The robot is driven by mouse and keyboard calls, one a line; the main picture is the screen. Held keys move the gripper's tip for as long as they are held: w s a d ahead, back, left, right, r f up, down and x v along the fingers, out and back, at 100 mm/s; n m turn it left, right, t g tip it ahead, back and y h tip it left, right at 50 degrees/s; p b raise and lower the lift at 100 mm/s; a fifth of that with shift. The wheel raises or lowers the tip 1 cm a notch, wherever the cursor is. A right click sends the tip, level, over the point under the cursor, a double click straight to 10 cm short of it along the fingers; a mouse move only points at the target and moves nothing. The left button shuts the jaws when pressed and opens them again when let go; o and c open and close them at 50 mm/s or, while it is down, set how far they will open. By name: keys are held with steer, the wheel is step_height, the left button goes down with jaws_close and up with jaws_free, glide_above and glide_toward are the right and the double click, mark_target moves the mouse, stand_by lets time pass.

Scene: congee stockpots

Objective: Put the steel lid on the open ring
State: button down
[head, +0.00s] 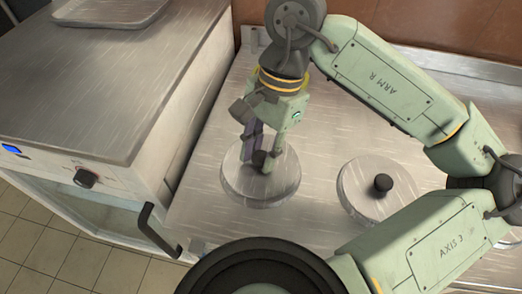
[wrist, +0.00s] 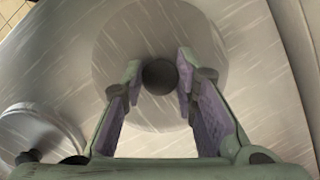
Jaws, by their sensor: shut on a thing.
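My gripper (head: 259,164) is at the left part of the steel counter, pointing down. Its fingers are shut on the dark round knob (wrist: 160,76) of a round steel lid (head: 236,184). The lid looks about level, and in the wrist view (wrist: 150,35) it lies beyond the fingertips. I cannot tell whether it rests on something or hangs just above the counter. A second steel lid (head: 365,203) with a black knob (head: 383,183) sits to the right, partly behind my arm. I see no open ring; it may be hidden under a lid or my arm.
A steel cabinet (head: 110,95) with a dial and a blue display stands on the left, with a tray (head: 108,10) on top. A dark handle (head: 158,230) sticks out at its front. Bare counter (head: 318,130) shows between the lids. A brown wall is behind.

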steer(key=shift+f+b, duration=0.6)
steer(key=shift+b, duration=0.05)
stand_by(0.3)
steer(key=c, duration=1.6)
jaws_free()
steer(key=shift+o, duration=0.2)
steer(key=p+v, duration=0.5)
steer(key=v, duration=0.6)
steer(key=shift+s, duration=0.1)
